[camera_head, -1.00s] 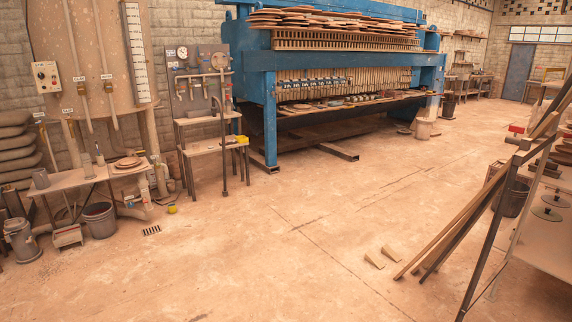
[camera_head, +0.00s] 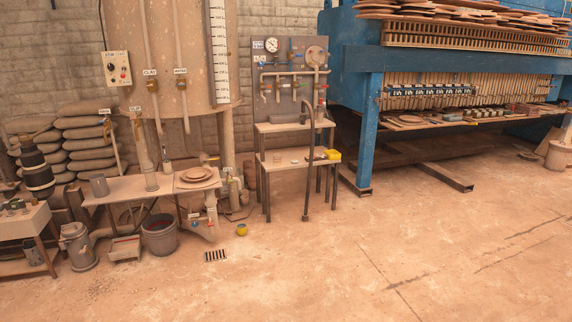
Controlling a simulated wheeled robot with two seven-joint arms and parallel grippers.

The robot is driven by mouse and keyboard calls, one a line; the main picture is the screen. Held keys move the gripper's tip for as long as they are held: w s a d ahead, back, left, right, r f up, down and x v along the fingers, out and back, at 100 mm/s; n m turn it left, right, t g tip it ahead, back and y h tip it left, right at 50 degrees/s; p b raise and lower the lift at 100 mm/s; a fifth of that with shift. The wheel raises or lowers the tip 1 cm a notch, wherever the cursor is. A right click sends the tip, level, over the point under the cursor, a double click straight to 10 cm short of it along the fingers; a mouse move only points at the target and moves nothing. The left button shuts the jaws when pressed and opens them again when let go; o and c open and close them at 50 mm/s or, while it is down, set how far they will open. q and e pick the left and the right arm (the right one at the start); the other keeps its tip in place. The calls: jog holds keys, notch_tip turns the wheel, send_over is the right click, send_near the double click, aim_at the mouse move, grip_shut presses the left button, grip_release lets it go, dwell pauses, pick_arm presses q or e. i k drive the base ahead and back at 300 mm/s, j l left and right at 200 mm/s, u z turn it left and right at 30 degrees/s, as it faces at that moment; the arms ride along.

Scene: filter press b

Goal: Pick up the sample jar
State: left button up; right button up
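I cannot tell for sure which thing is the sample jar. A grey, upright cylindrical container (camera_head: 99,186) stands at the left end of a low table (camera_head: 127,191). A few very small items (camera_head: 278,159) lie on the lower shelf of the stand (camera_head: 290,168) below the valve panel (camera_head: 291,73); they are too small to make out. A yellow box (camera_head: 333,155) sits at that shelf's right end. Neither of my grippers is in view.
A grey bucket (camera_head: 159,238) and a lidded can (camera_head: 77,249) stand on the floor by the low table. A small yellow object (camera_head: 241,230) and a drain grate (camera_head: 215,256) are nearby. The blue press (camera_head: 368,120) stands at right. The front floor is clear.

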aim_at(277, 156)
jog(key=i, duration=4.5)
